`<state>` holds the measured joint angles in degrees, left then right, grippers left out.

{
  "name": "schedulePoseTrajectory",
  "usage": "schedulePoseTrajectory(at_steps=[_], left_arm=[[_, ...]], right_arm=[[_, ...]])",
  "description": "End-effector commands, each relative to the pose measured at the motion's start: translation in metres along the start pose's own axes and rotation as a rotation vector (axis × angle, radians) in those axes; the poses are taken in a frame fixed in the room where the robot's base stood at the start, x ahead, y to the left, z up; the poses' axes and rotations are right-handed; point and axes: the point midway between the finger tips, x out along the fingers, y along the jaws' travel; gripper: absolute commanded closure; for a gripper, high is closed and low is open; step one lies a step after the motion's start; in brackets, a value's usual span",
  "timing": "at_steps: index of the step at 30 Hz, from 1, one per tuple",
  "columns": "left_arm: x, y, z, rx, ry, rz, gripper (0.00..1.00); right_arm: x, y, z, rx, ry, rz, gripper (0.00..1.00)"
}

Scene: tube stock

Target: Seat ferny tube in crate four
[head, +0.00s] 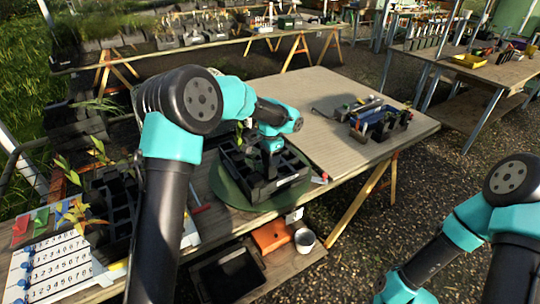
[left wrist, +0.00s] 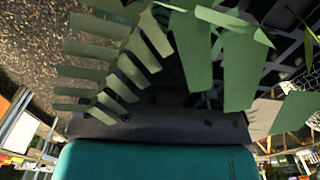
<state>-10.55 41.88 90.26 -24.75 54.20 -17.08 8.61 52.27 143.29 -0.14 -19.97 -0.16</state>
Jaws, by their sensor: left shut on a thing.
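A black crate (head: 262,190) with many cells stands on a round green mat (head: 228,190) on the table; I cannot read a number on it. My left gripper (head: 270,165) is over this crate, pointing down. Green fern fronds (left wrist: 185,45) fill the left wrist view, close in front of the gripper. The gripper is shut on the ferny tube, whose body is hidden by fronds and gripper. I cannot tell whether the tube is inside a cell. Only links of my right arm show at the lower right; its gripper is out of view.
A dark rack with blue and other coloured items (head: 380,122) stands on the table's right half. Leafy plants (head: 98,150) stand in dark crates at left, by a numbered board (head: 60,262). An orange box (head: 271,236) and white cup (head: 305,238) are below. The table's back middle is clear.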

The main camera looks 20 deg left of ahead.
Motion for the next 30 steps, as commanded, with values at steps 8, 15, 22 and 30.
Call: schedulePoseTrajectory(at_steps=[8, 15, 22, 30], left_arm=[[0.009, 0.0, 0.0, 0.0, -0.001, 0.0, 0.76], [0.016, 0.0, 0.0, 0.0, -0.001, 0.001, 0.76], [0.024, 0.001, 0.0, 0.0, -0.001, 0.001, 0.76], [0.032, 0.0, 0.0, 0.0, -0.001, 0.001, 0.76]], right_arm=[[0.0, 0.0, 0.0, 0.0, 0.0, 0.0, 0.52], [0.0, 0.0, 0.0, 0.0, 0.0, 0.0, 0.52], [0.0, 0.0, 0.0, 0.0, 0.0, 0.0, 0.52], [0.0, 0.0, 0.0, 0.0, 0.0, 0.0, 0.52]])
